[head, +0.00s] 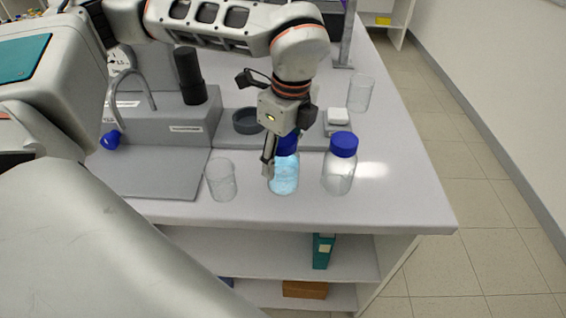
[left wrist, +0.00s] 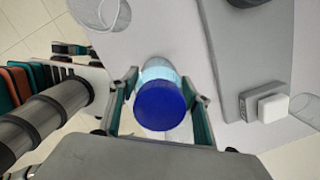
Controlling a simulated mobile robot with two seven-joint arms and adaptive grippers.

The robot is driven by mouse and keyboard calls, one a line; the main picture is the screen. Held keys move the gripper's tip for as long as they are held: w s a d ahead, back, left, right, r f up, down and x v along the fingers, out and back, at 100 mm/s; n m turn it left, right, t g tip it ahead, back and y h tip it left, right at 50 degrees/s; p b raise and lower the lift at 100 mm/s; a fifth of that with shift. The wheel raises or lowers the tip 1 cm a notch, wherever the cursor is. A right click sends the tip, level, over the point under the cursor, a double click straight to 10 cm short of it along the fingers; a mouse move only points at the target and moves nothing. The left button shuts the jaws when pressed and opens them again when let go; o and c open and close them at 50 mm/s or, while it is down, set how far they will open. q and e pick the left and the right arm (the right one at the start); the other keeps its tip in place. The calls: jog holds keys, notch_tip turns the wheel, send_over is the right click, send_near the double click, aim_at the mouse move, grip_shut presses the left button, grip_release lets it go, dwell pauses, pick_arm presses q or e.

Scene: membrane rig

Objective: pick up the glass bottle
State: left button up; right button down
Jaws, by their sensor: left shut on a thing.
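The glass bottle (head: 284,178) holds pale blue liquid and has a blue cap. It stands upright near the front edge of the bench. My left gripper (head: 283,160) comes down from above and is shut on this bottle, one finger showing in front of it at its left. In the left wrist view the blue cap (left wrist: 161,105) sits between the two fingers, and the glass body below is mostly hidden. A second bottle (head: 339,175), clear with a blue cap, stands to the right, apart from the gripper. My right gripper is not in view.
An empty beaker (head: 221,179) stands close at the left of the held bottle. Another beaker (head: 360,93) stands at the back right. A small scale with a white block (head: 338,117) and a dark round dish (head: 248,121) are behind. The bench's right front corner is clear.

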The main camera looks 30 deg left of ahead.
pick_arm(q)
jog(key=shift+r, duration=0.15)
notch_tip(320, 180, up, 20)
jog(key=p, duration=0.1)
dwell(0.5)
dwell(0.3)
